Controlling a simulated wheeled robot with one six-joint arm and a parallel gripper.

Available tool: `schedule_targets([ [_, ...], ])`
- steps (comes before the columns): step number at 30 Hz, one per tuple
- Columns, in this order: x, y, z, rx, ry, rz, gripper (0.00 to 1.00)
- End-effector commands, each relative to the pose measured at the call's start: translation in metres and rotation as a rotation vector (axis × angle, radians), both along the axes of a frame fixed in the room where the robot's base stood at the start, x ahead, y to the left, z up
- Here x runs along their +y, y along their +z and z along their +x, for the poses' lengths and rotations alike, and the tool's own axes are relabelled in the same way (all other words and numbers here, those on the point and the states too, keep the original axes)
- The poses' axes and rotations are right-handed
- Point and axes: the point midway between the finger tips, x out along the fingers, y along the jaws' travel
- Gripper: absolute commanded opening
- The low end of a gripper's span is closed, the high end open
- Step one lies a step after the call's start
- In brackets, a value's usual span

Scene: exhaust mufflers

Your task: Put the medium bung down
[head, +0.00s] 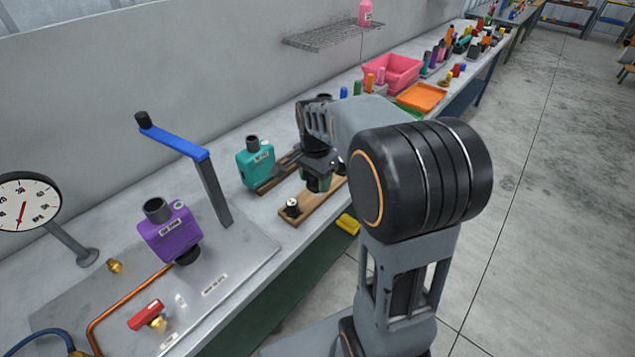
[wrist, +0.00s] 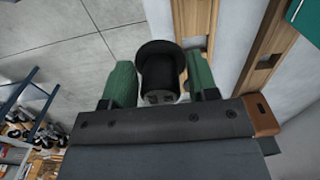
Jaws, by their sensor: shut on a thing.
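The medium bung (wrist: 160,72) is a black stepped round piece between the two green fingers of my gripper (wrist: 161,84) in the wrist view. My gripper is shut on it. In the head view my gripper (head: 317,183) is low over the far part of the front wooden rack (head: 310,208). I cannot tell whether the bung touches the rack. A smaller black and pale bung (head: 292,207) stands at the rack's near end. The wrist view shows two wooden strips with square recesses, one of them a wooden strip (wrist: 194,22) just right of the bung.
A teal muffler (head: 256,163) stands by the rear wooden rack (head: 278,176). A purple muffler (head: 170,235) sits on a metal plate beside a blue-handled lever (head: 178,140). A pink bin (head: 391,72) and an orange tray (head: 421,97) lie farther along the bench.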

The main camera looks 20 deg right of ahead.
Motion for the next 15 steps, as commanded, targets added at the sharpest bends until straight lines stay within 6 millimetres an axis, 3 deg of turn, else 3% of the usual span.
schedule_targets([
  [6, -0.025, -0.028, 0.046, 0.006, 0.006, 0.002, 0.16],
  [15, -0.042, -0.067, 0.075, 0.001, 0.006, 0.001, 0.16],
])
